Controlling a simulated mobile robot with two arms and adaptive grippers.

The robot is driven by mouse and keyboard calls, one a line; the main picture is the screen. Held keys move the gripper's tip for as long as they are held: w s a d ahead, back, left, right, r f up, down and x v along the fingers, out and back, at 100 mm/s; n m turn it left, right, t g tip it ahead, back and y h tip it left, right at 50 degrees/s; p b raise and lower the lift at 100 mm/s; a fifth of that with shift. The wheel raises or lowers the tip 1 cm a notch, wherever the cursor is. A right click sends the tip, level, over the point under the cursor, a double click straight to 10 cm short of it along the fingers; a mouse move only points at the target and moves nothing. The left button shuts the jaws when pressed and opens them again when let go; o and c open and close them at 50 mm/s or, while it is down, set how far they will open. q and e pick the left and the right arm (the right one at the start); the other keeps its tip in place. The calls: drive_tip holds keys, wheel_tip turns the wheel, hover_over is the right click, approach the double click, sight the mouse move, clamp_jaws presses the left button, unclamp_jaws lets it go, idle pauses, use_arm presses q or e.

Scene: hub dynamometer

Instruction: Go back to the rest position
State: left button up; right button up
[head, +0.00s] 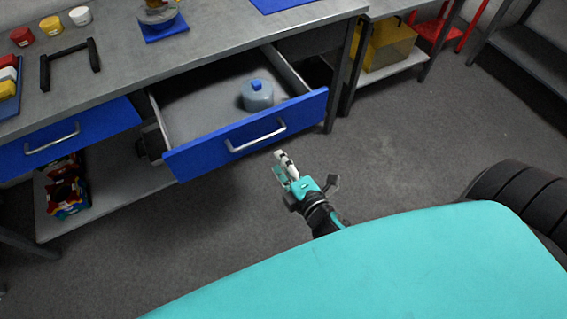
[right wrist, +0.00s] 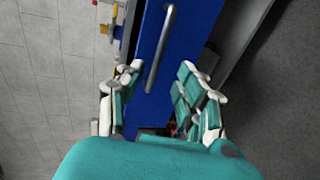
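My right gripper (head: 283,167) is in front of the open drawer, just below its handle in the head view, with nothing held. In the right wrist view its fingers (right wrist: 160,88) are spread apart, with a blue drawer front (right wrist: 153,85) and a metal handle (right wrist: 160,48) showing beyond and between them. In the head view the open drawer (head: 200,155) has a blue front, and a grey-blue container (head: 257,97) with a blue cap stands inside. My left gripper is in neither view.
The grey workbench (head: 120,70) carries colored jars (head: 50,26), a black frame-shaped handle (head: 70,64) and a blue mat (head: 164,32). A shut blue drawer (head: 60,140) is at left. Floor right of the drawer is clear.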

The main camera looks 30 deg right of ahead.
drive_tip(key=shift+s+r, duration=0.1)
drive_tip(key=shift+s, duration=0.05)
idle(0.4)
drive_tip(key=s+f+m+g, duration=0.3)
drive_tip(key=s+f, duration=0.1)
drive_tip(key=f, duration=0.6)
drive_tip(key=s+f+m+g, duration=0.2)
drive_tip(key=s+f+m, duration=0.15)
drive_tip(key=f, duration=0.65)
drive_tip(key=s+f+m+g, duration=0.25)
drive_tip(key=s+f, duration=0.25)
drive_tip(key=f, duration=0.5)
drive_tip(key=s+d+f+m+g, duration=0.2)
drive_tip(key=s+f, duration=0.4)
drive_tip(key=s, duration=0.4)
drive_tip(key=s+d+f+m+g, duration=0.2)
drive_tip(key=s+f+m+g, duration=0.3)
drive_tip(key=s, duration=0.6)
drive_tip(key=shift+d+f+h+p, duration=0.3)
drive_tip(key=shift+d+f+p, duration=0.15)
drive_tip(key=shift+f, duration=0.5)
